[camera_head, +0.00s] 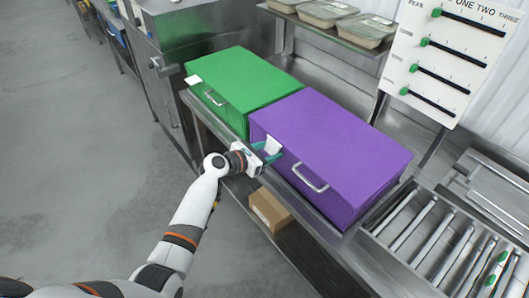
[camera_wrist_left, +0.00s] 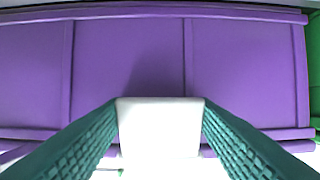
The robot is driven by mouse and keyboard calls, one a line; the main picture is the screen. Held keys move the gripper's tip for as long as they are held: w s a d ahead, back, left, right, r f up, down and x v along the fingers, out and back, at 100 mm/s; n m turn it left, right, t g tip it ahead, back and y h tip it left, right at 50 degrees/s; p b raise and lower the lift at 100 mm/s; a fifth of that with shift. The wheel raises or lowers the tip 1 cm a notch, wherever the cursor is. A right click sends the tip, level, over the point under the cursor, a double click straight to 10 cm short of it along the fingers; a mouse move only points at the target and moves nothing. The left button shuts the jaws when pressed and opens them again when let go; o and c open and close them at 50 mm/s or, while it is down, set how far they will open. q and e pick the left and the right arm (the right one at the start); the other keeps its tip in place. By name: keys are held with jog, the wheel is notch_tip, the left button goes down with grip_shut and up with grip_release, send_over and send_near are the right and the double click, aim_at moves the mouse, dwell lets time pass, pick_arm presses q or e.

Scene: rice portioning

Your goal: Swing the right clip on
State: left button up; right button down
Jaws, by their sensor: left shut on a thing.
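The purple box (camera_head: 335,140) stands on the steel counter with its lid on and a metal handle (camera_head: 310,180) on its front. A white clip (camera_head: 273,145) is at the left part of its front edge. My left gripper (camera_head: 268,153) is at this clip, its teal fingers shut on it. In the left wrist view the clip (camera_wrist_left: 160,125) lies between both fingers, in front of the purple ribbed wall (camera_wrist_left: 130,60). The fingers hide part of the clip, and I cannot tell how far it is swung. My right gripper is out of view.
A green box (camera_head: 245,82) with a white clip (camera_head: 193,80) stands close beside the purple one. A cardboard box (camera_head: 270,208) sits on the shelf below. A roller rack (camera_head: 425,235) is at right. A slider board (camera_head: 450,55) and lidded trays (camera_head: 325,13) are behind.

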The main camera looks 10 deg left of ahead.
pick_arm(q)
jog(key=shift+w+d+r, duration=0.25)
jog(key=shift+d+r, duration=0.1)
jog(key=shift+d, duration=0.1)
jog(key=shift+o, duration=0.2)
jog(key=shift+a, duration=0.15)
